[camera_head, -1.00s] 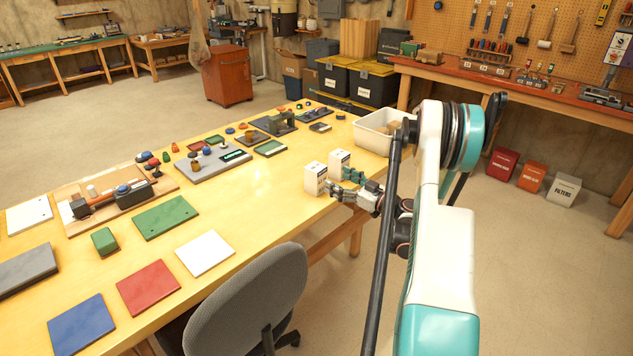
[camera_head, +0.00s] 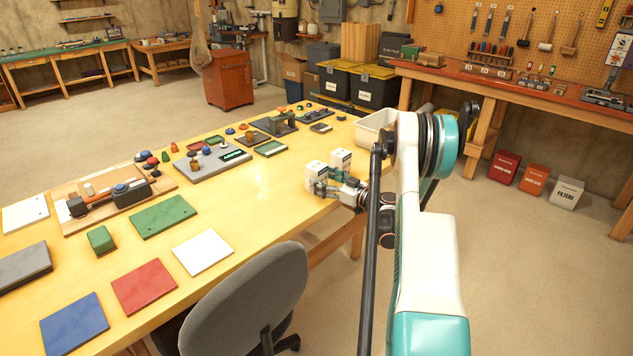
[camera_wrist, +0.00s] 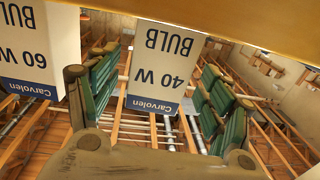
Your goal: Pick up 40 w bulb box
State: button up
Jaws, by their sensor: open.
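The 40 W bulb box (camera_wrist: 160,65) is white with a blue Carvolen band, and its label shows upside down in the wrist view. In the head view it appears to be the nearer white box (camera_head: 318,175), upright near the table's right edge. A similar 60 W bulb box (camera_wrist: 30,50) stands beside it, apparently the farther box (camera_head: 341,161). My gripper (camera_head: 324,188) is at the nearer box. In the wrist view my gripper (camera_wrist: 158,85) is open, its green-padded fingers on either side of the 40 W box. Contact cannot be told.
A white bin (camera_head: 374,130) stands behind the boxes at the table's far right. Plates and fixtures cover much of the yellow table (camera_head: 270,200), with bare room left of the boxes. A grey chair (camera_head: 250,300) stands at the near edge.

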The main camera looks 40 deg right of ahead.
aim_at(323, 178)
jog(key=w, duration=0.2)
jog(key=w+b, duration=0.1)
jog(key=shift+w+a, duration=0.25)
jog(key=shift+w, duration=0.05)
jog(key=shift+r, duration=0.1)
jog(key=c, duration=1.2)
jog(key=shift+o, duration=0.2)
